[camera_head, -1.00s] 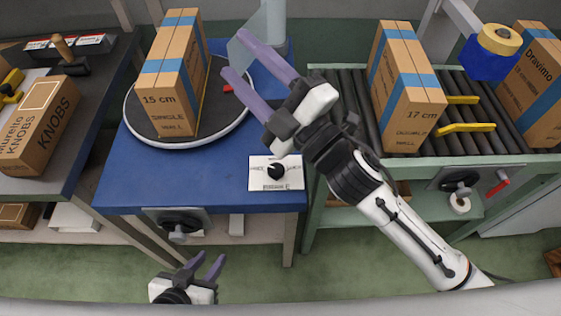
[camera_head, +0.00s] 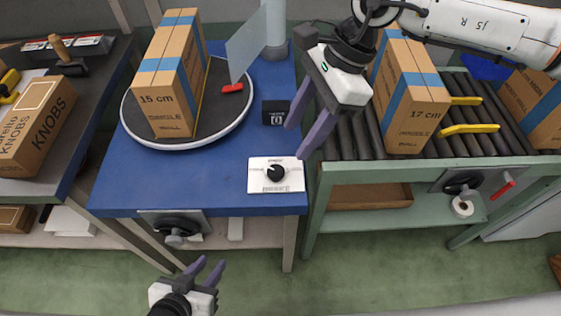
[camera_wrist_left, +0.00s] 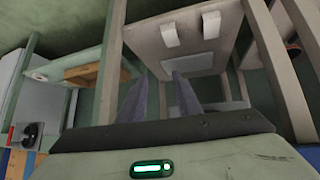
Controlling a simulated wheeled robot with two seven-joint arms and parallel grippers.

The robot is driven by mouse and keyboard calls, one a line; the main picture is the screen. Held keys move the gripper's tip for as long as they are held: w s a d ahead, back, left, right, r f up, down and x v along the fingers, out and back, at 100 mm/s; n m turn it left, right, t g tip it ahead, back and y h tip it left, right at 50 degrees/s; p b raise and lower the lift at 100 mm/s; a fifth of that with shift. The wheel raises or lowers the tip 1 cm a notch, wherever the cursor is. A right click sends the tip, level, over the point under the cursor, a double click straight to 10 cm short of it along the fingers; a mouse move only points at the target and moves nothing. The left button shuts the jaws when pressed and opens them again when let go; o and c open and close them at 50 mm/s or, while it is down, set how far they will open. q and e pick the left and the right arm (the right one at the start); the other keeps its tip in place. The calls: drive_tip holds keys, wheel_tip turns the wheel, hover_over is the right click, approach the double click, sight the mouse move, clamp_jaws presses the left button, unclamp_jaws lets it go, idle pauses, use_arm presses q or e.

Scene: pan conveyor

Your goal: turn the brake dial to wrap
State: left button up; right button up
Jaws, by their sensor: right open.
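The brake dial (camera_head: 276,173) is a round black knob on a white plate (camera_head: 258,185) at the front right corner of the blue table. The plate's lettering is too small to read, and I cannot tell where the knob points. My right gripper (camera_head: 297,143) is open and empty, its purple fingers pointing down-left. Its fingertips are just above and right of the dial in the head view, apart from the knob. My left gripper (camera_head: 206,266) is open and empty in front of the table, well below the dial; its fingers show in the left wrist view (camera_wrist_left: 160,98).
A tall carton (camera_head: 168,90) stands on the round turntable (camera_head: 224,119), near a red piece (camera_head: 232,88). A small black box (camera_head: 275,112) sits behind the dial. Cartons (camera_head: 415,115) stand on the roller conveyor (camera_head: 350,135) at right. A black hand knob (camera_head: 177,225) is under the table's front edge.

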sight(277, 170)
drive_tip(key=x, duration=0.8)
drive_tip(key=shift+s+a+f+p, duration=0.1)
drive_tip(key=shift+a+f+p, duration=0.15)
drive_tip(key=shift+p, duration=0.1)
drive_tip(key=shift+a+f, duration=0.2)
drive_tip(key=shift+f, duration=0.35)
drive_tip(key=c, duration=1)
